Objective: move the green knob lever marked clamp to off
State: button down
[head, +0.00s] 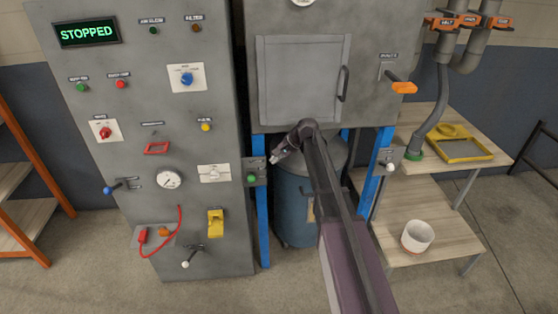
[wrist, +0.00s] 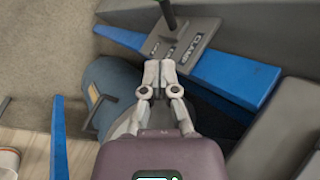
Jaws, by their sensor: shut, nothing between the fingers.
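The green knob (head: 252,178) sits on a small grey plate on the blue post beside the cabinet in the head view. In the wrist view the plate (wrist: 186,46) is marked clamp, and a dark lever (wrist: 168,13) rises from its slotted face. The knob end is cut off by the top edge there. I cannot read which end of the slot is off. My gripper (head: 273,160) is shut and empty, just above and right of the knob in the head view. In the wrist view its fingertips (wrist: 159,64) appear just below the plate, seemingly apart from the lever.
The grey control cabinet (head: 130,240) stands left, with a blue-knobbed lever (head: 108,190) and a white-knobbed lever (head: 186,264). A blue drum (head: 290,215) stands under the machine between blue posts. Another white-knobbed lever (head: 390,167) is on the right post. Shelves (head: 440,225) stand right.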

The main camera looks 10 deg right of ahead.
aim_at(251, 176)
jog(key=a+f+b, duration=0.4)
jog(key=a+f, duration=0.1)
jog(key=a, duration=0.1)
jog(key=shift+s, duration=0.4)
jog(key=shift+s+d+f+b, duration=0.15)
jog(key=shift+d+b, duration=0.15)
jog(key=shift+b, duration=0.15)
